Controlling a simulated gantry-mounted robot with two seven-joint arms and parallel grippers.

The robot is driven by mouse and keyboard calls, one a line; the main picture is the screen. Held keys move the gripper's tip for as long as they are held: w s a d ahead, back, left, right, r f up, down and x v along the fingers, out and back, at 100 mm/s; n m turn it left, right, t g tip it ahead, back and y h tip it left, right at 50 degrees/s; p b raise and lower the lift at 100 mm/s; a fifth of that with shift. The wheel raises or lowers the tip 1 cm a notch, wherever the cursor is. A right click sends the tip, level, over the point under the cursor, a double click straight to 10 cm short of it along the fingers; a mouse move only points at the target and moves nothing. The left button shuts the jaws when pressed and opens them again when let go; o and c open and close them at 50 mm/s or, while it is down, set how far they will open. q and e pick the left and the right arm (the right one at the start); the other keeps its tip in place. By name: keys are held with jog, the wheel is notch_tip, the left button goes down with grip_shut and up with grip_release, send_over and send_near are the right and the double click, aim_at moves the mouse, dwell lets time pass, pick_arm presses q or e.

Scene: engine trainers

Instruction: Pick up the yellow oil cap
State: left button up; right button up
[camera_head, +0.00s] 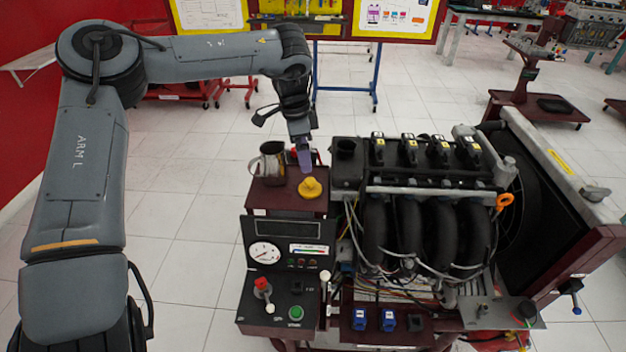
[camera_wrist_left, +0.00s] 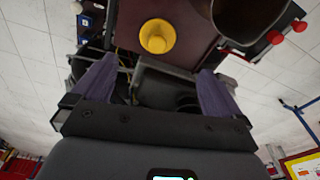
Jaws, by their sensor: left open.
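The yellow oil cap (camera_head: 310,187) sits on the small dark red shelf (camera_head: 283,200) to the left of the engine (camera_head: 420,200). It also shows in the left wrist view (camera_wrist_left: 157,36) at the top middle, apart from my fingers. My left gripper (camera_head: 304,160) points down just above and behind the cap in the head view. In the left wrist view its two purple fingers (camera_wrist_left: 158,85) are spread wide with nothing between them. My right gripper is in neither view.
A metal jug (camera_head: 270,162) stands on the same shelf, left of the cap; its dark opening shows in the wrist view (camera_wrist_left: 245,15). The engine rises close on the right. A control panel with a gauge (camera_head: 264,252) is in front of and below the shelf.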

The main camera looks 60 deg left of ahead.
pick_arm(q)
jog(key=b, duration=0.2)
send_over(310, 180)
jog(key=s, duration=0.1)
notch_tip(310, 180, down, 5)
jog(key=shift+s+f, duration=0.15)
jog(key=shift+f, duration=0.05)
jog(key=shift+w+f+b, duration=0.2)
jog(key=shift+f+b, duration=0.05)
jog(key=shift+f, duration=0.65)
jog(key=shift+w+f+b, duration=0.25)
jog(key=shift+f+b, duration=0.05)
jog(key=shift+f, duration=0.65)
jog(key=shift+w+f+b, duration=0.2)
jog(key=shift+f+b, duration=0.05)
jog(key=shift+f, duration=0.65)
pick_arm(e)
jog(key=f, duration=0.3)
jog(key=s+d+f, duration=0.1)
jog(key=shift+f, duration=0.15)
pick_arm(q)
jog(key=shift+c, duration=0.5)
jog(key=c, duration=1)
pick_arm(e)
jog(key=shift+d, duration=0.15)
